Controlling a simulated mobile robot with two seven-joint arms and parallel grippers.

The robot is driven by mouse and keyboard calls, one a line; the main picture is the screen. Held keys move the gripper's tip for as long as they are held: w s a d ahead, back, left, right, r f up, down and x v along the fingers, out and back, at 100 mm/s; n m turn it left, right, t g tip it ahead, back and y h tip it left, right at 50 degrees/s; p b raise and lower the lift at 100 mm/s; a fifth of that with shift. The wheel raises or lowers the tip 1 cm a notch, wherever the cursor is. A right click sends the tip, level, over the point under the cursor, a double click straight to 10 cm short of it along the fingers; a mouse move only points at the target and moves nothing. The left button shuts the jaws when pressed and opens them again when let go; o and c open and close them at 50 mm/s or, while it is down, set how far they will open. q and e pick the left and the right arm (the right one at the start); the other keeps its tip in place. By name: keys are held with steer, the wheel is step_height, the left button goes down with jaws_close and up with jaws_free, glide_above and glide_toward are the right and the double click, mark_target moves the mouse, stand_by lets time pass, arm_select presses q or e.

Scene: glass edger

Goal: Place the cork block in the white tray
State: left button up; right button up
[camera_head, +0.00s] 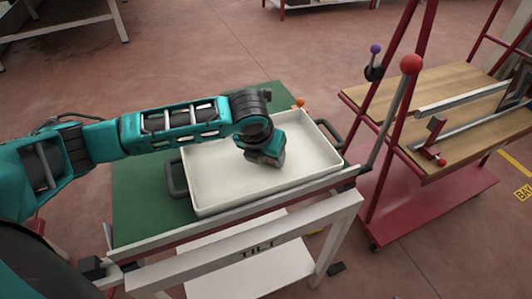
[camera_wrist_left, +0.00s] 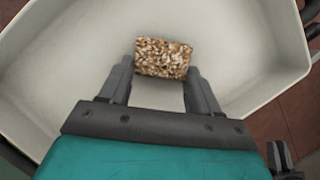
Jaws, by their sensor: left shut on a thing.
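The white tray (camera_head: 215,185) sits on a green-topped tilt table, with dark handles at its left and right ends. My left gripper (camera_head: 264,160) is over the inside of the tray, pointing down, right of its middle. In the left wrist view, the speckled brown cork block (camera_wrist_left: 163,58) is between the fingertips of my left gripper (camera_wrist_left: 162,72), which is shut on it. The tray floor (camera_wrist_left: 85,50) lies behind the block. I cannot tell whether the block touches the floor. In the head view the block is hidden by the gripper. My right gripper is not in view.
The green table top (camera_head: 140,200) shows left of the tray. A red cart (camera_head: 430,215) with a wooden top (camera_head: 465,85), upright posts and a red ball knob (camera_head: 411,64) stands close on the right. An orange knob (camera_head: 300,102) is behind the tray.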

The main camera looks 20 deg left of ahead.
arm_select(q)
steer(key=o, duration=1)
steer(key=p+v, duration=0.2)
steer(key=v, duration=1)
steer(key=shift+w, duration=0.1)
